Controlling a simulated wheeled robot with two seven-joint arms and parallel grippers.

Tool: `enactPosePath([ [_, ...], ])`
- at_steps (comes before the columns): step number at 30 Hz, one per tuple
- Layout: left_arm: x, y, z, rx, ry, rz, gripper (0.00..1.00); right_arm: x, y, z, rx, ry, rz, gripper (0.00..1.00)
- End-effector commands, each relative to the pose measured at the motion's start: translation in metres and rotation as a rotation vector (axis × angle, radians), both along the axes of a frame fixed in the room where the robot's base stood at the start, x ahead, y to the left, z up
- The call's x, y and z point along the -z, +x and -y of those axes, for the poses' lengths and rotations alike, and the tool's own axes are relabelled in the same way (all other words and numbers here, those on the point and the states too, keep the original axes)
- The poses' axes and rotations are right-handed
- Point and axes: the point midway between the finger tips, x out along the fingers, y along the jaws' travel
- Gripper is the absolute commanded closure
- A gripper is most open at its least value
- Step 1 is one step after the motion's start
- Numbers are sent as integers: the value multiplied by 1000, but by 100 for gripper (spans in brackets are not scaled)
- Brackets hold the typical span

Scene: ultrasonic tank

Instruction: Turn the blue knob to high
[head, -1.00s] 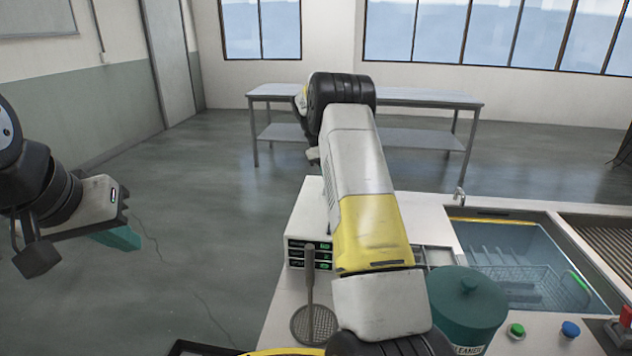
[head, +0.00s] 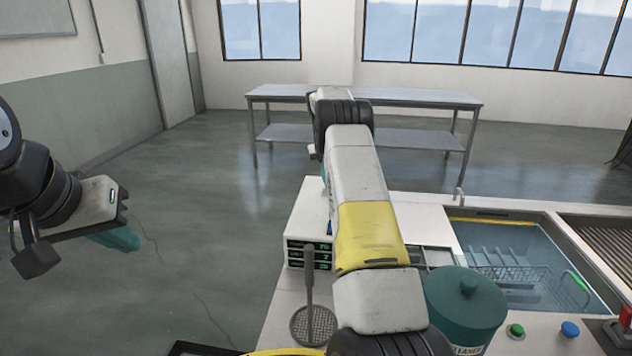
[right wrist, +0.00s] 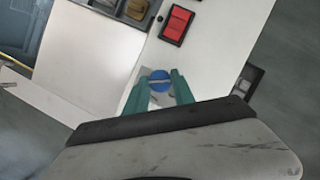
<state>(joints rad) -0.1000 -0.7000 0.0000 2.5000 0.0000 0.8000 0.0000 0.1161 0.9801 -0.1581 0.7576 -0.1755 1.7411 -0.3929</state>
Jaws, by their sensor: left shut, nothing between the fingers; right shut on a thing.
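The blue knob (right wrist: 159,80) shows in the right wrist view, round with a pale line across its face. The teal fingers of my right gripper (right wrist: 159,88) are on either side of it and shut on it. In the head view the knob and my right gripper are hidden behind my right arm and the white control box (head: 300,225). My left gripper (head: 120,240) is shut and empty, over the floor at the far left. The knob's setting cannot be read.
A red rocker switch (right wrist: 177,25) is close to the knob. The box's small green displays (head: 325,255) face the head camera. A teal cleaner canister (head: 466,310), green button (head: 517,330), blue button (head: 570,329) and water-filled tank (head: 520,260) stand to the right.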

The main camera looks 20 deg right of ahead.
Motion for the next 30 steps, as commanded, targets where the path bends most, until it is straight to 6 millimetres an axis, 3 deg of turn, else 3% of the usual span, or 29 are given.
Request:
enactPosePath([
  [12,0,0,0,0,0,0,100,-1,1,0,8,-1,3,100],
  [13,0,0,0,0,0,0,100,-1,1,0,8,-1,3,68],
  [16,0,0,0,0,0,0,100,0,1,0,7,0,2,48],
  [26,0,0,0,0,0,0,100,-1,0,0,7,-1,1,48],
  [30,0,0,0,0,0,0,100,-11,1,0,7,-1,3,48],
])
